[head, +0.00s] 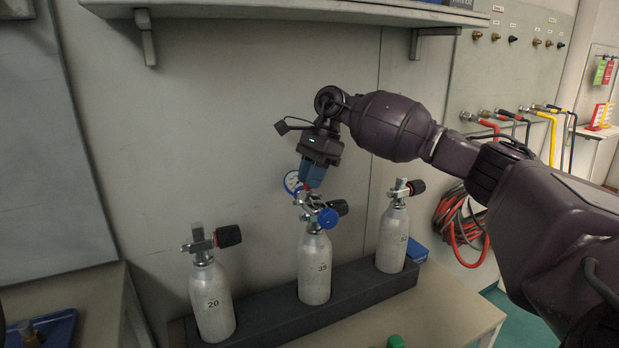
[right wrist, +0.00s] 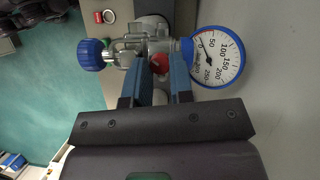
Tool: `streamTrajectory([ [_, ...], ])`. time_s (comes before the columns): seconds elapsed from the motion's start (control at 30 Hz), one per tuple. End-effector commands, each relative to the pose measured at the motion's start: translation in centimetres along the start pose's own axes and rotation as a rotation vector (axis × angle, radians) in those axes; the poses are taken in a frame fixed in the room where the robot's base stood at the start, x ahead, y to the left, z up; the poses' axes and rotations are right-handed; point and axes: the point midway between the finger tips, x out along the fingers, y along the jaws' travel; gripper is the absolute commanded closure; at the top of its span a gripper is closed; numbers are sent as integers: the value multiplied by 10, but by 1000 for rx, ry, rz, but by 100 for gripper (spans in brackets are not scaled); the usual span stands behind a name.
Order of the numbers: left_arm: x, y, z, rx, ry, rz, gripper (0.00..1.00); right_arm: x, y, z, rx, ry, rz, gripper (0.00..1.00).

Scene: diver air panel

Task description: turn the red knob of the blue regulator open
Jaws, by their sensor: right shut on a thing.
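The blue regulator sits on the valve of the middle cylinder (head: 314,268), marked 35. It has a blue-rimmed gauge (head: 292,182) and a blue handwheel (head: 328,218). In the right wrist view the gauge (right wrist: 221,57) is at the right and the handwheel (right wrist: 91,54) at the left. The red knob (right wrist: 158,70) shows between the blue fingertips, partly covered by them. My right gripper (head: 308,187) reaches down from above and is shut on the red knob. In the head view the fingers hide most of the knob. My left gripper is not in view.
Cylinder 20 (head: 212,300) stands at the left and another cylinder (head: 392,240) at the right, in the same dark rack (head: 262,316). A shelf (head: 280,12) overhangs above. Hoses (head: 470,240) hang at the right. A blue tray (head: 60,325) lies at lower left.

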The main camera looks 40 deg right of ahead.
Motion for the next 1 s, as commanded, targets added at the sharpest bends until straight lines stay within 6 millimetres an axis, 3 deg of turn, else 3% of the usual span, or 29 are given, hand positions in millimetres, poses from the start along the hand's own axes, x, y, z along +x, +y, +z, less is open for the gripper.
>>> streamTrajectory([
  [0.27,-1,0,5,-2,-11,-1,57,0,0,-1,1,2,0,100],
  [0.3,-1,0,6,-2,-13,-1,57,0,0,-1,1,2,0,77],
  [0.47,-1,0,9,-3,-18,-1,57,0,0,-1,1,1,0,52],
  [0.77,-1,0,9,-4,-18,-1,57,-1,0,0,1,1,-1,52],
  [1.0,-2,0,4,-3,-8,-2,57,-29,0,1,0,0,-6,52],
])
